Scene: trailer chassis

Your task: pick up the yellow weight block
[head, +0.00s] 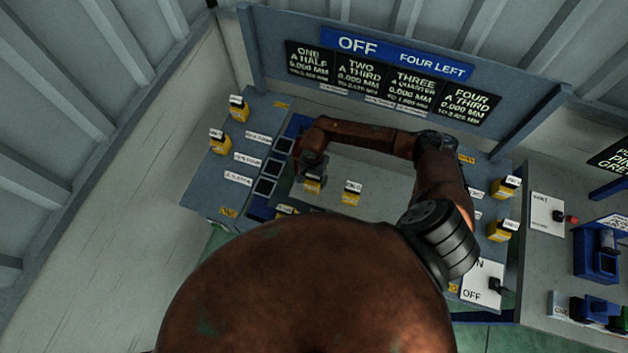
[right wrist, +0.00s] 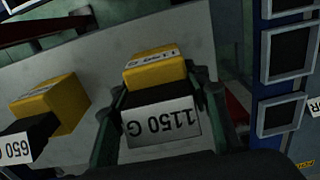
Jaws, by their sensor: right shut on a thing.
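My right gripper (head: 311,166) reaches down over the grey table panel, right of the blue-framed slots. In the right wrist view, its fingers (right wrist: 158,108) stand on both sides of a yellow weight block (right wrist: 155,72) with a black end and a white label reading 1150 G. They are shut on it. The same block (head: 313,186) shows just below the gripper in the head view. I cannot tell whether it touches the panel. A second yellow block (head: 351,196), labelled 650 G in the right wrist view (right wrist: 62,100), stands beside it, apart from the fingers. My left gripper is not in view.
Blue-framed dark slots (head: 265,187) line the panel's left side. More yellow blocks stand at the left (head: 238,112) and right (head: 505,188) ends. A sign board (head: 390,75) rises behind. An OFF switch plate (head: 482,281) is at front right.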

